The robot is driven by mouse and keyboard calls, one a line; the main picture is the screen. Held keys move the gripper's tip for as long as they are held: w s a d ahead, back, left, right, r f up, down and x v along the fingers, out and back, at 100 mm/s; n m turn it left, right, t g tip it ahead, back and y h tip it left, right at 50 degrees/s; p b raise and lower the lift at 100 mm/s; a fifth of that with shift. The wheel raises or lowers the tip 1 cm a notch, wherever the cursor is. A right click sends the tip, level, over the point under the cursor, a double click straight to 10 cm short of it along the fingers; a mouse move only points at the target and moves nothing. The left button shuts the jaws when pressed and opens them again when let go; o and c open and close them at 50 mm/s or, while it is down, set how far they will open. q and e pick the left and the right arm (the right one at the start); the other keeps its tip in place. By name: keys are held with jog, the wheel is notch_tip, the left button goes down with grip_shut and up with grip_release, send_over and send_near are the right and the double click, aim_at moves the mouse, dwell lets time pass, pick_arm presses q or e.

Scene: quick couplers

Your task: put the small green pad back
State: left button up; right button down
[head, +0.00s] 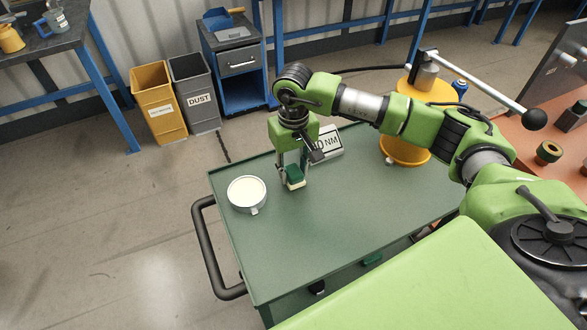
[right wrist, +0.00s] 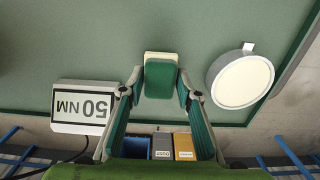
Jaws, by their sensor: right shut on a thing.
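The small green pad (head: 294,173), dark green with a pale cream layer, is at the left part of the green cart top (head: 345,215). My right gripper (head: 292,175) comes down on it from above and is shut on it. In the right wrist view the pad (right wrist: 161,80) sits between the two fingertips (right wrist: 160,88), with its cream part (right wrist: 161,56) showing at the far end. I cannot tell whether the pad touches the cart top. My left gripper is not in view.
A round dish with a white face (head: 247,191) stands left of the pad, near the cart's edge. A "50 NM" sign block (head: 328,143) is just behind on the right. A yellow round stand (head: 405,150) is farther right. The cart's front middle is clear.

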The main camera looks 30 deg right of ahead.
aim_at(293, 171)
jog(key=shift+f+b, duration=0.4)
jog(key=shift+f, duration=0.1)
jog(key=c, duration=1.4)
grip_release()
jog(key=shift+c, duration=0.2)
jog(key=shift+r, duration=0.15)
notch_tip(293, 171, up, 12)
